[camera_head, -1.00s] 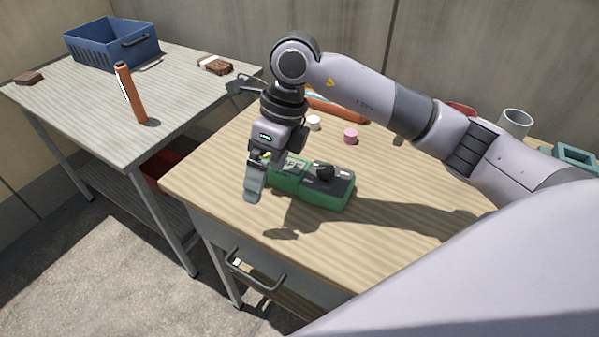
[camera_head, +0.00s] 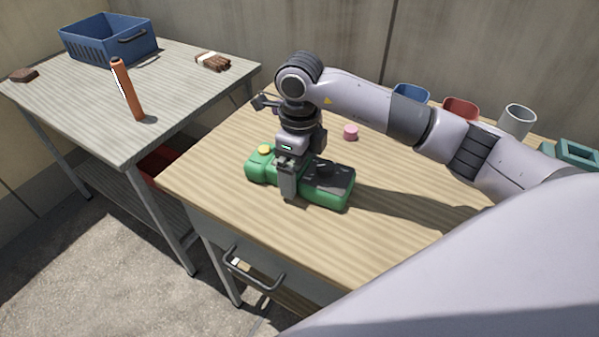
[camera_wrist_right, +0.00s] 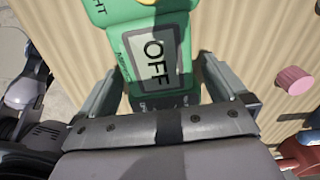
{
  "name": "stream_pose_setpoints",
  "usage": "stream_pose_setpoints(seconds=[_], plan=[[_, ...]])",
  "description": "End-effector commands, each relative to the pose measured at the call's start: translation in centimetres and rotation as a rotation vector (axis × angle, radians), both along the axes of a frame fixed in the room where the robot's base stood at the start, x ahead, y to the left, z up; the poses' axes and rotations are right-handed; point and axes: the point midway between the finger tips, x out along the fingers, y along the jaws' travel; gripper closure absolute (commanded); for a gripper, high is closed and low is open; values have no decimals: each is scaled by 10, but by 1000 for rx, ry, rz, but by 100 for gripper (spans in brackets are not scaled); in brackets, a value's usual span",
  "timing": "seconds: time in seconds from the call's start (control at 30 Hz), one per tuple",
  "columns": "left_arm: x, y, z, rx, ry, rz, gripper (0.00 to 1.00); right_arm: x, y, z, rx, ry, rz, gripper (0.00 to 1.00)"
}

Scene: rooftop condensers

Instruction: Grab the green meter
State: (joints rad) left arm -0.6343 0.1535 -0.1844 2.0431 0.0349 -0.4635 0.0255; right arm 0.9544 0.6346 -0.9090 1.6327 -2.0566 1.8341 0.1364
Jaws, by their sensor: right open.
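The green meter (camera_head: 328,193) lies flat on the wooden table, with a dark dial face and a yellow button at its far left end. In the right wrist view the meter (camera_wrist_right: 118,42) shows its display reading OFF. My right gripper (camera_head: 289,190) is over the middle of the meter, pointing down. In the right wrist view its two fingers (camera_wrist_right: 165,85) are apart, one on each side of the meter's body. I cannot tell whether they touch it. Part of the meter is hidden behind the gripper. My left gripper is not in view.
A pink cylinder (camera_head: 350,132) stands behind the meter. Blue (camera_head: 411,93), red (camera_head: 461,108) and grey (camera_head: 518,121) cups line the back right. The left table holds a blue crate (camera_head: 108,40) and an orange tube (camera_head: 127,90). The wooden table's front is clear.

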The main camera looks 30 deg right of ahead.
Motion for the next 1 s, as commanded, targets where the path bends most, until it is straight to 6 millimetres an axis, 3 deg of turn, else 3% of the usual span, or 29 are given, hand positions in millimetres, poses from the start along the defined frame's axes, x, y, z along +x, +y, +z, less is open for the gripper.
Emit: stream_pose_setpoints(seconds=[0.1, 0.27, 0.67, 0.87, 1.0], plan=[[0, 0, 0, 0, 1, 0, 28, 0, 0, 0, 0, 0, 0, 3], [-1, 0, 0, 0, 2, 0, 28, 0, 0, 0, 0, 0, 1, 55], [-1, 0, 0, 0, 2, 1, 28, 1, 0, 8, 2, -5, 1, 57], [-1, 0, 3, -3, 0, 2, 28, 1, 1, 34, 2, -8, 1, 57], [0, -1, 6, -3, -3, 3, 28, 2, 1, 69, 3, -10, 2, 57]])
